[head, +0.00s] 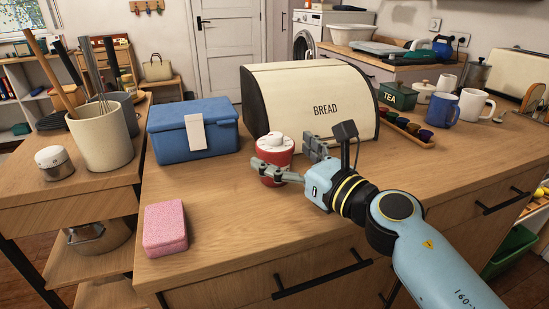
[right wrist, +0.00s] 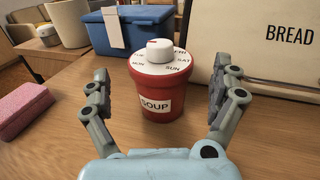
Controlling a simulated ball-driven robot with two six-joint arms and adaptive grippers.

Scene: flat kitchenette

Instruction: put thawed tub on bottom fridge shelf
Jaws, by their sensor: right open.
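The tub is red, with a white lid and a knob, and a label reading SOUP. It stands upright on the wooden counter (head: 230,215) in the head view (head: 274,147). In the right wrist view the tub (right wrist: 150,92) is centred, with day names around its lid. My right gripper (head: 284,160) is open beside the tub. In the right wrist view its fingers (right wrist: 158,98) stand to the left and right of the tub, with gaps showing on both sides. My left gripper is not in view. No fridge shelf shows in either view.
A cream bread box (head: 290,90) stands close behind the tub. A blue lidded box (head: 180,138) is to its left, a pink sponge (head: 165,228) at front left. A utensil crock (head: 100,138) stands farther left. Mugs (head: 473,106) are at right.

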